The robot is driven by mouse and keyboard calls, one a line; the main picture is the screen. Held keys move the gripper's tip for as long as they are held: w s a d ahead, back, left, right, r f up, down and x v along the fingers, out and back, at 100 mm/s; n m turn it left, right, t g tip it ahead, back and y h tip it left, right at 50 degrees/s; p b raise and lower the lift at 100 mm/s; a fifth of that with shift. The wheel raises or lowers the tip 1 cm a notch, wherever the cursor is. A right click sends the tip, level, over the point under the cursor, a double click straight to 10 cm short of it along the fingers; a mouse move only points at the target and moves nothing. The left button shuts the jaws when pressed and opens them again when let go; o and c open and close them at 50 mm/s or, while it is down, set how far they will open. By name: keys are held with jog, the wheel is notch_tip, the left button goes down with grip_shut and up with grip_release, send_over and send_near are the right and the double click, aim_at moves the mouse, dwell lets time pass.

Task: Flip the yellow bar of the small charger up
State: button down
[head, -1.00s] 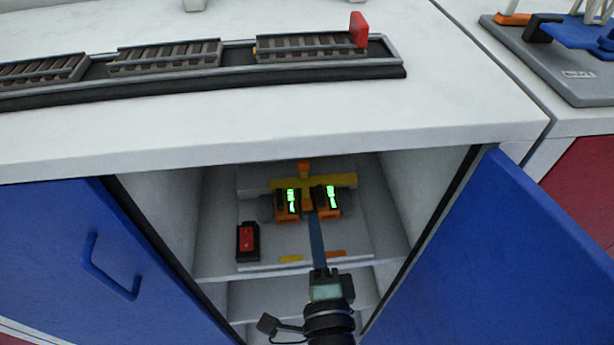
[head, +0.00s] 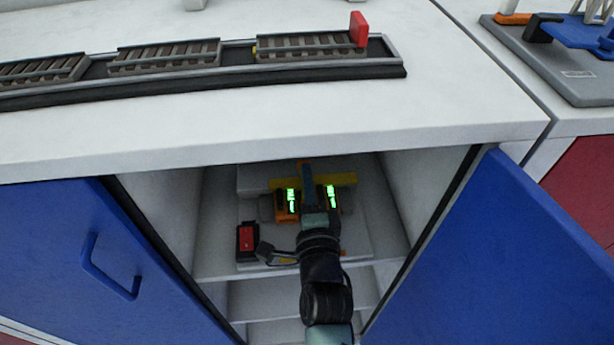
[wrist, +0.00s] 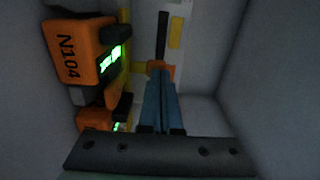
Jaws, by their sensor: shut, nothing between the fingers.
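The small charger stands on the shelf inside the open cabinet, with its yellow bar (head: 343,180) across the back in the head view. Two orange battery packs with green lit displays sit in it, a left one (head: 287,207) and a right one (head: 332,197). In the wrist view an orange pack marked N104 (wrist: 80,50) is at the upper left. My gripper (head: 307,172) is shut and empty, reaching between the packs to the bar's middle. In the wrist view its blue fingers (wrist: 157,72) end at an orange piece. I cannot tell whether they touch it.
A red switch in a black housing (head: 247,241) is left of the charger. The blue right door (head: 500,260) stands open and the blue left door (head: 75,250) flanks the opening. A track model (head: 200,62) lies on the worktop above. Cabinet walls are close on both sides.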

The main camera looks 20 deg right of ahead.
jog(key=shift+r+p, duration=0.35)
jog(key=shift+p, duration=0.85)
